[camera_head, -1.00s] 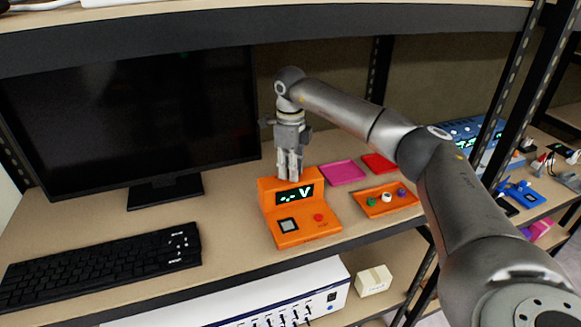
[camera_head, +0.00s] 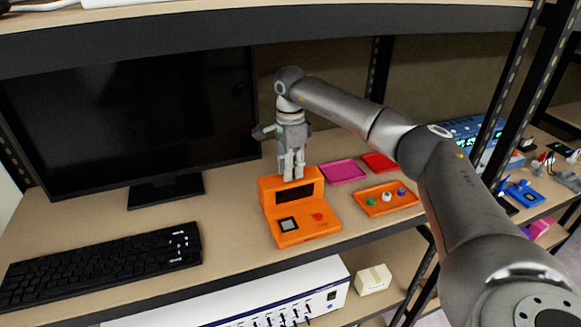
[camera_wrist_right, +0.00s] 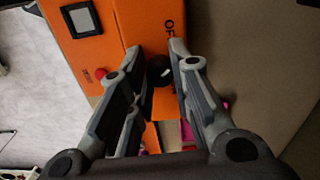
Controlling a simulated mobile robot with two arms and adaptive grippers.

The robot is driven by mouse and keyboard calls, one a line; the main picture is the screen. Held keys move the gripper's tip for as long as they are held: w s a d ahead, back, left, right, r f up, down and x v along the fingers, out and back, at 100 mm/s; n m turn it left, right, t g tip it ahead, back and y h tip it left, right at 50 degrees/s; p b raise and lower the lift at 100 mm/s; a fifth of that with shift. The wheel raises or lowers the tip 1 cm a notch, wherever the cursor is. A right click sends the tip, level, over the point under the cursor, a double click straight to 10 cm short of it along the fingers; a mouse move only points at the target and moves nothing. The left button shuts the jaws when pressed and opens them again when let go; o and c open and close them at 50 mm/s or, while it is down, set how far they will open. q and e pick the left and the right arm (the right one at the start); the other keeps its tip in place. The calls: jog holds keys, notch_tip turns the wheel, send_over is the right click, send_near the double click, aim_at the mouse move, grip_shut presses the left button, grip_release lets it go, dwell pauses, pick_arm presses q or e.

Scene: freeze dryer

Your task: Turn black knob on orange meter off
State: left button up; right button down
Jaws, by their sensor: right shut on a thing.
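My right gripper (camera_head: 293,176) points down at the meter's top. In the right wrist view the black knob (camera_wrist_right: 159,71) sits between the fingertips of my right gripper (camera_wrist_right: 157,62), which are shut on it. An "OFF" marking shows on the orange surface (camera_wrist_right: 150,20) beside it. The head view hides the knob behind the fingers. My left gripper is out of view.
A black monitor (camera_head: 130,120) and a keyboard (camera_head: 100,265) are to the left. A magenta tray (camera_head: 343,171), a red tray (camera_head: 379,162) and an orange tray (camera_head: 375,209) with small coloured pieces lie right of the meter. The shelf edge is just in front.

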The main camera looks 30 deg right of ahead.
jog(key=shift+w+r+n, duration=0.1)
jog(key=shift+r+n, duration=0.05)
jog(key=shift+n, duration=0.15)
jog(key=c, duration=1.3)
grip_release()
notch_tip(320, 180, up, 12)
jog(key=shift+f, duration=0.1)
jog(key=shift+d, duration=0.1)
